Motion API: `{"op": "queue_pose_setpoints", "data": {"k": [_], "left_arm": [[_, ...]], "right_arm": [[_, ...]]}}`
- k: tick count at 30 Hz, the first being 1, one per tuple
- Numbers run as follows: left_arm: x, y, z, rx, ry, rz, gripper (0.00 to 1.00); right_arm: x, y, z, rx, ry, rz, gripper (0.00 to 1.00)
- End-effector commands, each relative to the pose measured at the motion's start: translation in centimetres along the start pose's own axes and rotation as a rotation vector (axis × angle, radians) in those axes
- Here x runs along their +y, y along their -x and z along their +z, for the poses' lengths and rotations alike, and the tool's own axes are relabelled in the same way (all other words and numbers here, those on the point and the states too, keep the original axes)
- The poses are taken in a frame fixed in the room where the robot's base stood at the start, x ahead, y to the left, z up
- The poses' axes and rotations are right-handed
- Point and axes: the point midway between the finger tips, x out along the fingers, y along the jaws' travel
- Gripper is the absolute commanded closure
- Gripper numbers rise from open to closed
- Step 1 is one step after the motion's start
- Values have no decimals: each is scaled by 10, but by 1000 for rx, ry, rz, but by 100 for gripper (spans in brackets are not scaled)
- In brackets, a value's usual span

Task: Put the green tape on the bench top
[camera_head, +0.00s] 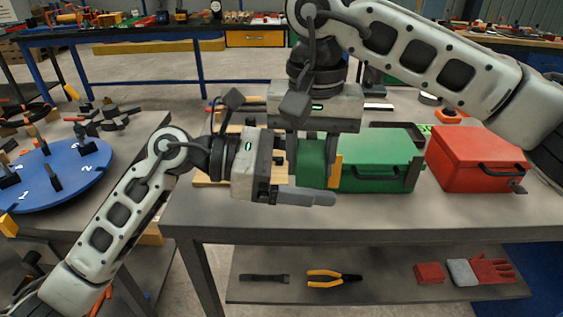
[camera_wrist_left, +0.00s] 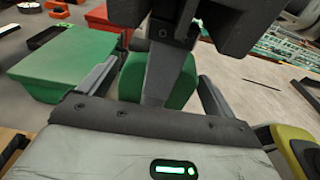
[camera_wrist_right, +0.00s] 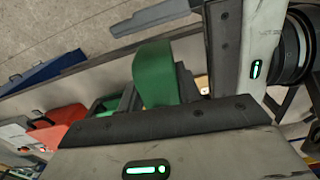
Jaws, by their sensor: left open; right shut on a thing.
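The green tape (camera_head: 311,165) is a block-like green shape in the head view, hanging above the bench top in front of the green toolbox. My right gripper (camera_head: 313,145) points down from above and is shut on it. The tape (camera_wrist_right: 155,75) also shows between the fingers in the right wrist view. My left gripper (camera_head: 306,182) is open, coming in sideways from the left. In the left wrist view its fingers (camera_wrist_left: 160,95) stand apart on either side of the tape (camera_wrist_left: 180,85), with a right-gripper finger crossing in front. Whether the left fingers touch the tape cannot be told.
The green toolbox (camera_head: 378,160) and red toolbox (camera_head: 470,158) stand on the grey bench top (camera_head: 400,214). Its front right part is clear. A lower shelf holds pliers (camera_head: 332,279) and gloves (camera_head: 492,270). A blue turntable (camera_head: 60,175) is at the left.

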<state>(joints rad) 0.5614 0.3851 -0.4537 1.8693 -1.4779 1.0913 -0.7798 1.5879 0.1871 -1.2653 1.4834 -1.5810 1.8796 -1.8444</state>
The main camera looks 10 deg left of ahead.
Motion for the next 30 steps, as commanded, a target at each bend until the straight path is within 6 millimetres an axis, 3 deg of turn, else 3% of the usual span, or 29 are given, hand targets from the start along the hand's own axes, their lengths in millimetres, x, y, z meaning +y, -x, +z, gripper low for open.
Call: {"op": "queue_pose_setpoints", "data": {"k": [12,18,19,20,22,30], "left_arm": [[0,-8,0,0,0,0,12],[-1,-8,0,0,0,-3,64],[-1,-8,0,0,0,-3,64],[-1,-8,1,-2,-1,-4,65],[-2,-8,2,-3,-1,-4,67],[-1,-8,1,-3,-1,-2,66]], "right_arm": [[0,1,0,1,0,-1,96],[0,1,-1,3,-2,-1,96],[0,1,-1,4,-3,-1,96],[0,1,-1,4,-4,-1,63],[0,1,-1,3,-4,-1,43],[-1,1,0,1,2,-3,40]]}}
